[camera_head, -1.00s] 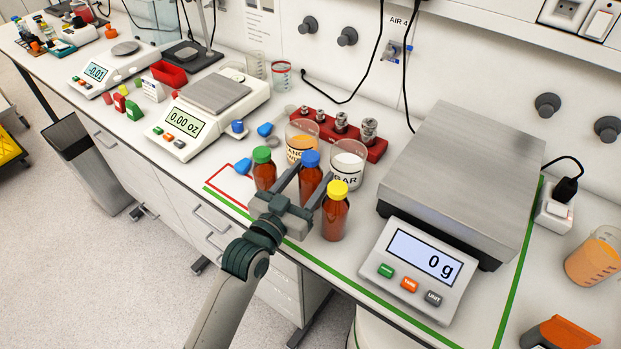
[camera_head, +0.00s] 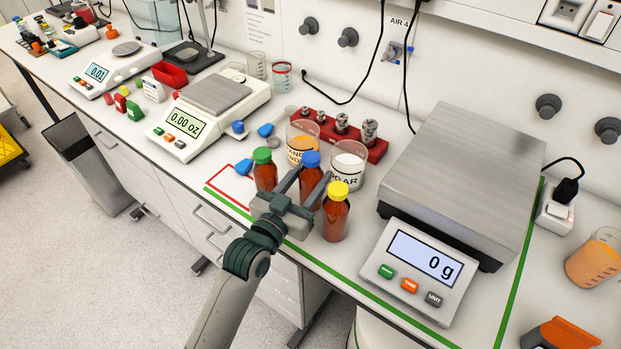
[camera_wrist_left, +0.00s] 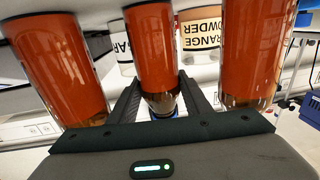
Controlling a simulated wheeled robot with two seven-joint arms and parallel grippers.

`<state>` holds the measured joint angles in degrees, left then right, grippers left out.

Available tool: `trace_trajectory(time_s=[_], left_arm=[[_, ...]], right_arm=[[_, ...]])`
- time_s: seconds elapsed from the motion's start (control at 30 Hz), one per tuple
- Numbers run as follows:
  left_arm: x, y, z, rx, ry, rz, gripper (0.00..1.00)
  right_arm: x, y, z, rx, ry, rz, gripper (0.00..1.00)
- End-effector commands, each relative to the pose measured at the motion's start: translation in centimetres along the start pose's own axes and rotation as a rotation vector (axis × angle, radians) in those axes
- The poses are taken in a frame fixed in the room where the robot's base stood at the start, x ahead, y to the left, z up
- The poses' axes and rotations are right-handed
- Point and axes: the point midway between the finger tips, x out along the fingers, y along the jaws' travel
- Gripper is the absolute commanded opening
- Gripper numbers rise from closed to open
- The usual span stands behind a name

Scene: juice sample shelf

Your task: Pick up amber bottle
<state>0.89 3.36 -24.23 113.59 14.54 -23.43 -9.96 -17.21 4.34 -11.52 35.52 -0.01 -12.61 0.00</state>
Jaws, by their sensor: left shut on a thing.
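Three amber bottles stand in a row at the table's front: one with a green cap (camera_head: 265,176), one with a blue cap (camera_head: 311,184) in the middle, and one with a yellow cap (camera_head: 336,217). My left gripper (camera_head: 315,177) is shut on the blue-capped bottle, with one finger on each side of it. In the left wrist view the fingers (camera_wrist_left: 163,97) flank the middle bottle (camera_wrist_left: 154,45), and the other two stand close on either side. I cannot tell whether the held bottle is off the table. My right gripper is not in view.
Beakers of orange powder (camera_head: 303,143) and sugar (camera_head: 348,165) stand just behind the bottles. A large scale (camera_head: 460,185) reading 0 g is to the right. A red weight block (camera_head: 376,150) lies behind, and a smaller balance (camera_head: 207,110) is to the left.

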Motion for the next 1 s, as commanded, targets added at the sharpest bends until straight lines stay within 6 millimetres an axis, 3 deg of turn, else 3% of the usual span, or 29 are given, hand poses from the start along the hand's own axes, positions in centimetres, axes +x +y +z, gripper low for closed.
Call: trace_trajectory(time_s=[0.23, 0.63, 1.0], left_arm=[[0.1, 0.0, -2.3, 0.000, 0.008, 0.000, 0.14], [0.1, 0.0, -8.6, 0.002, 0.007, 0.000, 0.14], [0.0, 0.0, -10.1, -0.001, 0.003, 0.000, 0.14]], right_arm=[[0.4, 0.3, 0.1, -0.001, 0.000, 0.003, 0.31], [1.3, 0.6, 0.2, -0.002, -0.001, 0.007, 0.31], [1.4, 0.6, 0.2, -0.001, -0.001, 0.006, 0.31]])
